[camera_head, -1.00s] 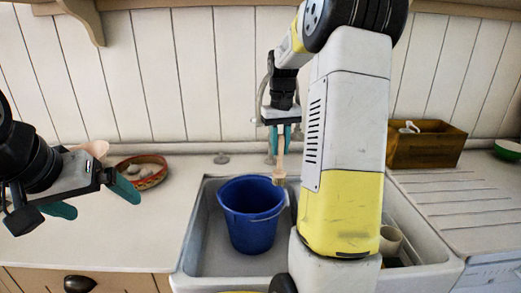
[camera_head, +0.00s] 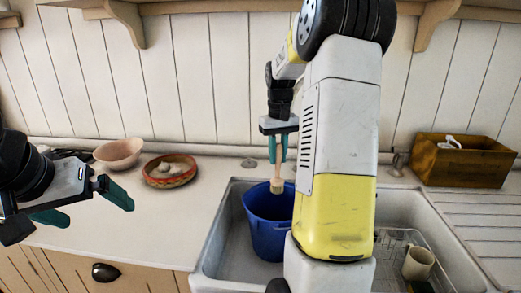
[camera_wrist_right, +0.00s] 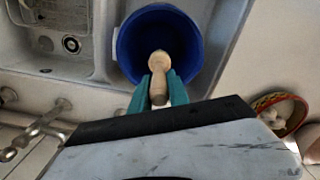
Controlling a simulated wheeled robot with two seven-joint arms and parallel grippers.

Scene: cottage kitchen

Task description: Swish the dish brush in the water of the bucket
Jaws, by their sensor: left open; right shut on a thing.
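A blue bucket (camera_head: 268,232) stands in the left part of the sink. In the right wrist view the bucket (camera_wrist_right: 196,50) is seen from above, dark blue inside; I cannot make out the water. My right gripper (camera_head: 278,150) is shut on the wooden dish brush (camera_head: 277,180), which hangs head down with its head at about the bucket's rim in the head view. In the right wrist view the brush (camera_wrist_right: 159,64) lies in front of the bucket's opening, between the teal fingers. My left gripper (camera_head: 82,208) is open and empty over the left counter.
The white sink (camera_head: 225,240) holds a wire rack with a cream mug (camera_head: 418,264) at the right. A wooden box (camera_head: 460,160) stands at the back right. My right arm hides part of the sink.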

